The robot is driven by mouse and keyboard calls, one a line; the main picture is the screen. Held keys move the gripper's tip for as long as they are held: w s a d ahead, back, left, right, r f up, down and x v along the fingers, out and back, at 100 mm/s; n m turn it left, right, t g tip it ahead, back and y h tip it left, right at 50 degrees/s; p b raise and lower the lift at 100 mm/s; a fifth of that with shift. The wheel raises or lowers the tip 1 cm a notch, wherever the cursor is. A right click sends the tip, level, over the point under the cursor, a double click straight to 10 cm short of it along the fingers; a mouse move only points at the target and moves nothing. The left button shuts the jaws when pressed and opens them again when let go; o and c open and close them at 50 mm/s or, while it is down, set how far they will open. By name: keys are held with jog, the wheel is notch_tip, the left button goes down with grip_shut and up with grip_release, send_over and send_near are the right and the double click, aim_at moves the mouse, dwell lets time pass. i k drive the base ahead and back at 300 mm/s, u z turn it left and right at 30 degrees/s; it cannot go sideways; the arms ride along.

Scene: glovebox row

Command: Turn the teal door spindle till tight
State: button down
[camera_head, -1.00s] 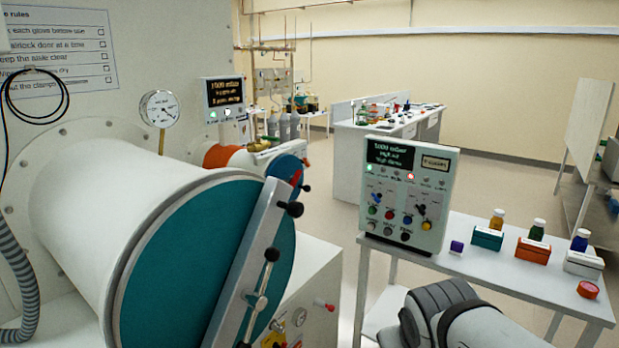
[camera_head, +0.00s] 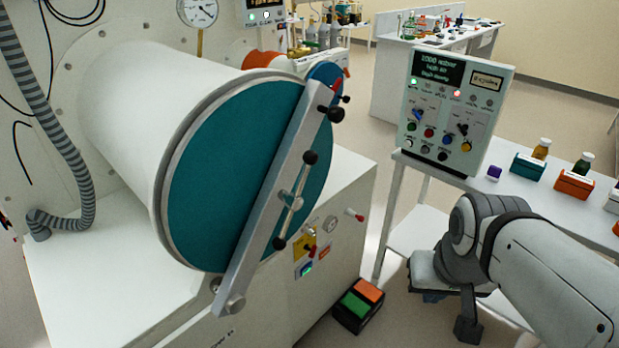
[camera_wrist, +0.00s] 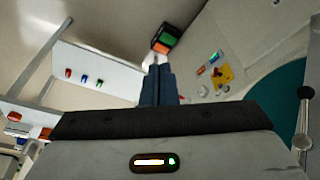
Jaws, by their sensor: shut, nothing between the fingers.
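The round teal airlock door (camera_head: 215,165) closes the end of a white cylinder, with a grey clamp bar (camera_head: 270,195) across it. The door spindle (camera_head: 292,200) is a slim bar with a black knob at each end, tilted on the clamp bar's middle. In the wrist view the teal door (camera_wrist: 275,92) shows at the right edge, with a spindle knob (camera_wrist: 304,92) partly in front of it. My gripper (camera_wrist: 156,70) is shut and empty, its blue-grey fingers together. It is apart from the spindle. In the head view my arm is at the lower right.
A control panel (camera_head: 455,110) stands on a white side table (camera_head: 405,205) with small boxes and bottles. A pedal box (camera_head: 358,305) with green and orange tops is on the floor.

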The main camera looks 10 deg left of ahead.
aim_at(294, 202)
jog(key=z, duration=0.3)
jog(key=k, duration=1.3)
jog(key=u, duration=0.3)
jog(key=i, duration=0.95)
jog(key=u, duration=0.05)
